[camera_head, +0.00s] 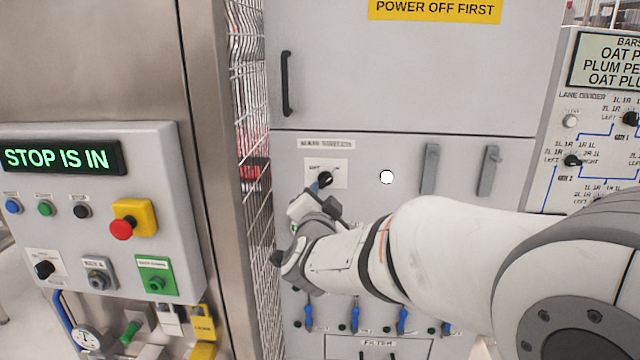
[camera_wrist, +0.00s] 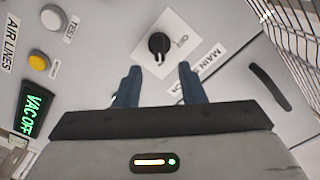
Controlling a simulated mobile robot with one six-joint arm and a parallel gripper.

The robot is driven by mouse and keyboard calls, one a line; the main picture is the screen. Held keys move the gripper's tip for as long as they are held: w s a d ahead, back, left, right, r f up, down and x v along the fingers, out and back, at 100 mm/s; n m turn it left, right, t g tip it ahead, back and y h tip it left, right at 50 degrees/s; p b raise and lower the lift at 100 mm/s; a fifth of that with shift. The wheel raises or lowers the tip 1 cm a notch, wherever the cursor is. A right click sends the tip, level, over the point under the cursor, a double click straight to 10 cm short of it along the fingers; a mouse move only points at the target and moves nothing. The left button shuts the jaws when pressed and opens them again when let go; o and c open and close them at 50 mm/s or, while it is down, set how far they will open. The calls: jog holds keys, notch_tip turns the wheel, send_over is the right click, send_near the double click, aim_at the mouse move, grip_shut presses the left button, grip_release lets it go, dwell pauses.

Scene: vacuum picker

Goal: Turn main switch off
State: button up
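The main switch is a black rotary knob (camera_head: 324,178) on a white plate on the grey cabinet, under a "MAIN SWITCH" label (camera_head: 326,144). The wrist view shows the knob (camera_wrist: 159,45) beyond my fingertips, roughly centred between them, with "OFF" lettering beside it. My gripper (camera_wrist: 160,74) is open and empty, its two blue fingers apart and seemingly short of the knob. In the head view my gripper (camera_head: 317,187) is just below the knob, mostly hidden by my wrist.
A panel reading "STOP IS IN" (camera_head: 62,158) with a red emergency button (camera_head: 122,228) stands at left. A wire mesh guard (camera_head: 250,190) runs left of the cabinet. Grey handles (camera_head: 430,170) are to the right. The wrist view shows a "VAC OFF" display (camera_wrist: 35,108).

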aim_at(325, 183)
jog(key=w+p, duration=0.1)
jog(key=w, duration=0.5)
jog(key=shift+w+d, duration=0.1)
jog(key=shift+w, duration=0.2)
